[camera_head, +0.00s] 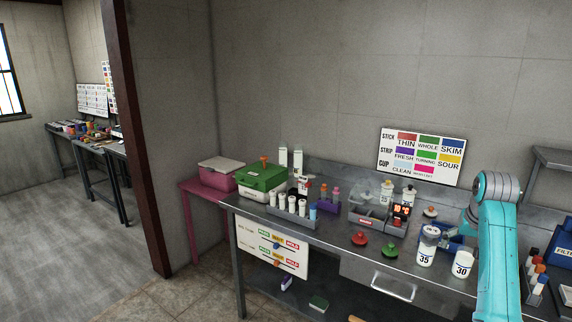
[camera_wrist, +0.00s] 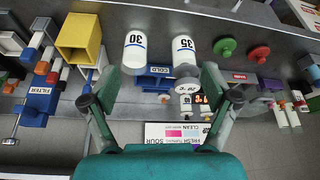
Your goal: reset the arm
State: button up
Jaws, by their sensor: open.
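My gripper (camera_wrist: 162,70) is open in the wrist view, with its two teal fingers spread wide and nothing between them that it grips. Beyond the fingertips are two white containers, marked 30 (camera_wrist: 134,48) and 35 (camera_wrist: 185,52), which look upside down in this view. They also stand on the steel bench in the head view, 35 (camera_head: 425,250) left of 30 (camera_head: 462,265). In the head view, my turquoise arm rises at the right in front of the bench; my gripper cannot be made out there.
The steel bench (camera_head: 335,245) holds a green box (camera_head: 262,178), a tube rack (camera_head: 290,208), a red lid (camera_head: 359,239) and a green lid (camera_head: 389,251). A blue tray marked COLD (camera_wrist: 157,72) sits near the containers. A yellow open box (camera_wrist: 78,38) shows at left.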

jog(key=s+a+f+t, duration=0.1)
jog(key=s+a+f, duration=0.15)
jog(key=f, duration=0.55)
jog(key=s+a+f+n+t, duration=0.15)
jog(key=a+f, duration=0.25)
jog(key=f, duration=0.4)
jog(key=s+a+f, duration=0.3)
jog(key=f, duration=0.6)
jog(key=s+a+f+t, duration=0.1)
jog(key=s+a+f, duration=0.45)
jog(key=s, duration=0.25)
jog(key=s+a+f+t, duration=0.1)
jog(key=s+a+f, duration=0.3)
jog(key=s+f, duration=0.25)
jog(key=s+a+r+n+t, duration=0.1)
jog(key=s+a+t, duration=0.15)
jog(key=s, duration=0.85)
jog(key=s+a+r+n+t, duration=0.1)
jog(key=s+a, duration=0.3)
jog(key=s, duration=0.6)
jog(key=s+a+r+n+t+y, duration=0.1)
jog(key=s+a+r+t, duration=0.1)
jog(key=s+r, duration=1.5)
jog(key=shift+s+a+t+y, duration=0.3)
jog(key=shift+s+a+y, duration=0.1)
jog(key=shift+s+a, duration=0.45)
